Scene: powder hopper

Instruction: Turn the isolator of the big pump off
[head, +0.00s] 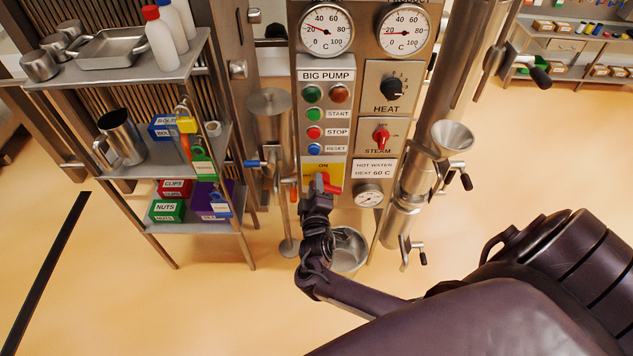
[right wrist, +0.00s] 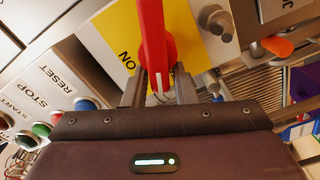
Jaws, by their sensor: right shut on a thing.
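The big pump panel (head: 324,118) carries the label BIG PUMP at its top. At its foot is the isolator, a red handle (head: 333,189) on a yellow plate (head: 324,164) marked ON. My right gripper (head: 320,188) is at the isolator and hides part of it. In the right wrist view the red handle (right wrist: 152,35) runs between the two fingers of my right gripper (right wrist: 158,88), with the yellow plate (right wrist: 112,38) and ON behind it. The gripper is shut on the handle. The handle's exact setting is partly hidden. My left gripper is not in view.
START, STOP and RESET buttons (head: 314,132) sit just above the isolator. A red STEAM knob (head: 381,138) and a black HEAT knob (head: 392,89) are to the right. A shelf rack (head: 190,70) stands left, a steel bucket (head: 348,249) below.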

